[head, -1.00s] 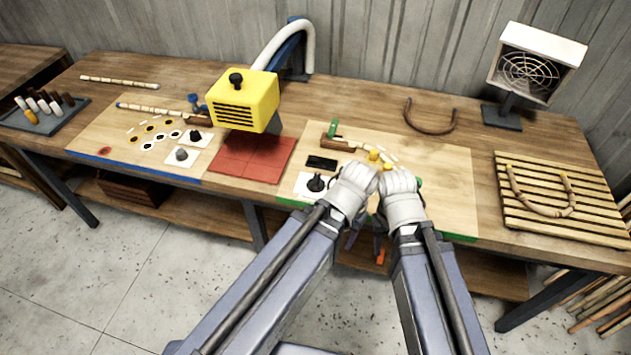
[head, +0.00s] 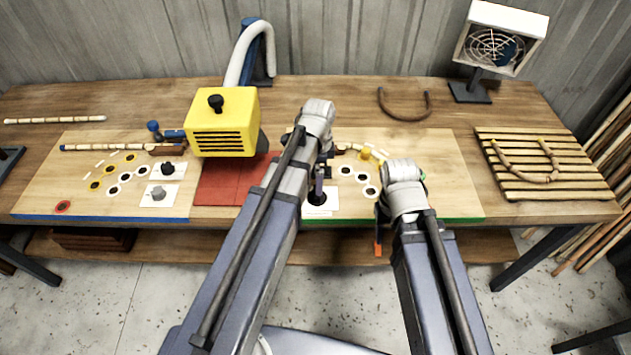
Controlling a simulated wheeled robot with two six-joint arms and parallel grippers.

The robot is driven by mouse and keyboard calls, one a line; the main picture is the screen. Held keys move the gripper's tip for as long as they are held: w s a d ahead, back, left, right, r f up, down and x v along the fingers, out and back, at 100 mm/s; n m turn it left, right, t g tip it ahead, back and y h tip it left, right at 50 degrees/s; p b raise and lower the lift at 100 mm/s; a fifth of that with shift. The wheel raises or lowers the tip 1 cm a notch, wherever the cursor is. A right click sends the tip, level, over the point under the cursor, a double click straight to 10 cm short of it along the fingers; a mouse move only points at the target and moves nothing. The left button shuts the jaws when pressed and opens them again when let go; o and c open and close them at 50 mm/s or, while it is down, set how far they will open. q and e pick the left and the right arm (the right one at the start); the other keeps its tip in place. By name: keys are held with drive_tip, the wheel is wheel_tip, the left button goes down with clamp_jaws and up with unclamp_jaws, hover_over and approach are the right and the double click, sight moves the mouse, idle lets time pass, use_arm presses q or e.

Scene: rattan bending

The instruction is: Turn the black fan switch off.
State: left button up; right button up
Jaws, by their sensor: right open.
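A black knob switch (head: 316,198) on a white plate stands on the right board, partly hidden by my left arm. My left gripper (head: 319,183) is right over this knob; its jaws are too small and dark to read, and I cannot tell whether they touch it. A second black knob (head: 168,169) on a white plate stands on the left board, with no gripper near it. The fan (head: 496,47), in a white box on a stand, is at the back right. My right gripper (head: 378,243) is open, with an orange tip, low at the table's front edge.
A yellow slotted box (head: 223,122) stands over a red mat (head: 228,182). A grey knob (head: 158,193) is on the left board. A bent rattan piece (head: 405,112) and a slatted rack (head: 515,184) are at right. The table's back strip is mostly clear.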

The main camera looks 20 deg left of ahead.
use_arm(q)
drive_tip(key=shift+w+a+m, duration=0.25)
drive_tip(key=shift+w+m, duration=0.15)
drive_tip(key=shift+w, duration=0.05)
drive_tip(key=shift+f, duration=0.1)
wheel_tip(320, 180, down, 8)
drive_tip(key=b, duration=0.8)
drive_tip(key=shift+r, duration=0.2)
drive_tip(key=c, duration=1.3)
